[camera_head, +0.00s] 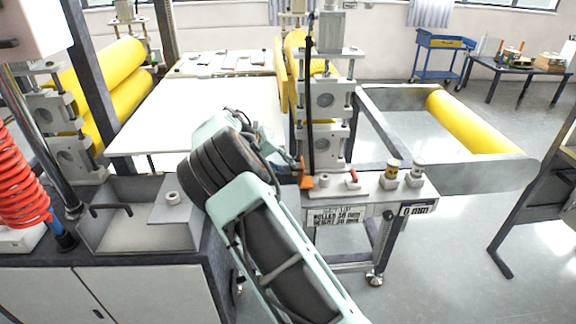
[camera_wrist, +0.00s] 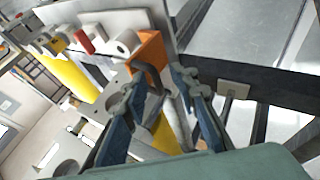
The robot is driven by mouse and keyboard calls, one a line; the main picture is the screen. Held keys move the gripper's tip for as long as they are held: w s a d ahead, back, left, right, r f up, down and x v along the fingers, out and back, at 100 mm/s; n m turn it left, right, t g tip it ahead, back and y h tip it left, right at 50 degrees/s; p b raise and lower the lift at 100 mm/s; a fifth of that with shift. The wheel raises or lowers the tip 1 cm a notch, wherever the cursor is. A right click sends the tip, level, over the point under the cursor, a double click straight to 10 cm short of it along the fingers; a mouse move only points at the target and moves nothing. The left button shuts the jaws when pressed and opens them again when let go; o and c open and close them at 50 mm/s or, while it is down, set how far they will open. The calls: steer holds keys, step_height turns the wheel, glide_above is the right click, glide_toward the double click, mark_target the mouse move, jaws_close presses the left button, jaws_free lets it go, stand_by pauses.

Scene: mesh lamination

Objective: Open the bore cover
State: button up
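I cannot tell for sure which part is the bore cover. A grey plate with a round knob (camera_head: 172,198) lies at the right of an open grey box on the left bench. An orange bracket (camera_head: 305,178) stands at the left end of the roller stand's ledge; it also shows in the wrist view (camera_wrist: 150,50). My gripper (camera_wrist: 158,80) has its two blue fingers apart, just in front of this bracket. A dark curved piece and a pale cylinder show between the fingers; contact cannot be told. In the head view my arm hides part of the gripper.
A red lever (camera_head: 353,176) and white-and-grey knobs (camera_head: 390,178) stand on the ledge right of the bracket. A white table (camera_head: 205,105) and yellow rollers (camera_head: 125,95) are behind. A grey side frame (camera_head: 490,175) holds another yellow roller at right. Open floor lies at the right front.

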steer(key=s+a+r+p, duration=0.1)
steer(key=s+a+r, duration=0.2)
steer(key=a, duration=0.5)
steer(key=shift+s+a+r, duration=0.15)
steer(key=shift+s+a, duration=0.2)
stand_by(0.4)
steer(key=shift+r, duration=0.1)
stand_by(0.4)
steer(key=v, duration=1.2)
